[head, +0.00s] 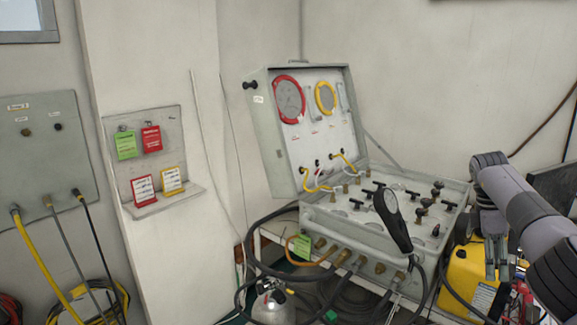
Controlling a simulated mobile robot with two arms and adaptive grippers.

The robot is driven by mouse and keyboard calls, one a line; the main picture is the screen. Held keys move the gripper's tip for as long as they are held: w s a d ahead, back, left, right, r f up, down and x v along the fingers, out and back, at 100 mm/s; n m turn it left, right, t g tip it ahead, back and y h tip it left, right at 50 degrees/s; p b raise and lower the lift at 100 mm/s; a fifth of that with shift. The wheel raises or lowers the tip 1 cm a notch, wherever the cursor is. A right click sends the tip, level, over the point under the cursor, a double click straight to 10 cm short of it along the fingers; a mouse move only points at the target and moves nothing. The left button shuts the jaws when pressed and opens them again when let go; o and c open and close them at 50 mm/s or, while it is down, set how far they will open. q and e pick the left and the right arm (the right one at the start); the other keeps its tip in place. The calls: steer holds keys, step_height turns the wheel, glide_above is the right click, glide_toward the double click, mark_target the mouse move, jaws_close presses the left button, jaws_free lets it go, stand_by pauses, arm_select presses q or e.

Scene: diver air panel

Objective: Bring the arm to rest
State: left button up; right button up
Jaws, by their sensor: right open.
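My right arm comes in from the right edge, and my right gripper (497,271) hangs fingers-down at the right side of the head view. Its two fingers are apart with nothing between them. It is to the right of the open grey air panel case (379,237) and shows in front of a yellow box (467,277). Whether it touches the box I cannot tell. My left gripper is not in view.
The case's raised lid holds a red-rimmed gauge (289,99) and a yellow-rimmed gauge (326,98). A black handset (392,221) stands at the case front. Hoses (262,262) hang below. A wall board (145,155) carries red, green and yellow tags.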

steer(key=a+f+n+t+y, duration=0.4)
steer(key=a+f+t+y, duration=0.55)
steer(key=a+f, duration=2.55)
steer(key=s+d+f+m+t+h, duration=0.15)
steer(key=s+d+f+m, duration=0.3)
steer(key=s+f, duration=0.6)
steer(key=s+d+f+m+h, duration=0.25)
steer(key=s+f+m, duration=0.25)
steer(key=s+f, duration=0.6)
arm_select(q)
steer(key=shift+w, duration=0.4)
arm_select(e)
steer(key=s+d+f+m+g+h, duration=0.1)
steer(key=s+f+g, duration=0.1)
steer(key=s, duration=0.9)
steer(key=s+d+f+m+g+h, duration=0.1)
steer(key=s+f+g, duration=0.2)
steer(key=s, duration=0.8)
steer(key=s+d+f+m+g+h, duration=0.1)
steer(key=s+d+f+m+g, duration=0.1)
steer(key=s+f, duration=0.4)
steer(key=s, duration=0.5)
steer(key=shift+s+g, duration=0.25)
steer(key=shift+g, duration=0.15)
steer(key=shift+o, duration=0.2)
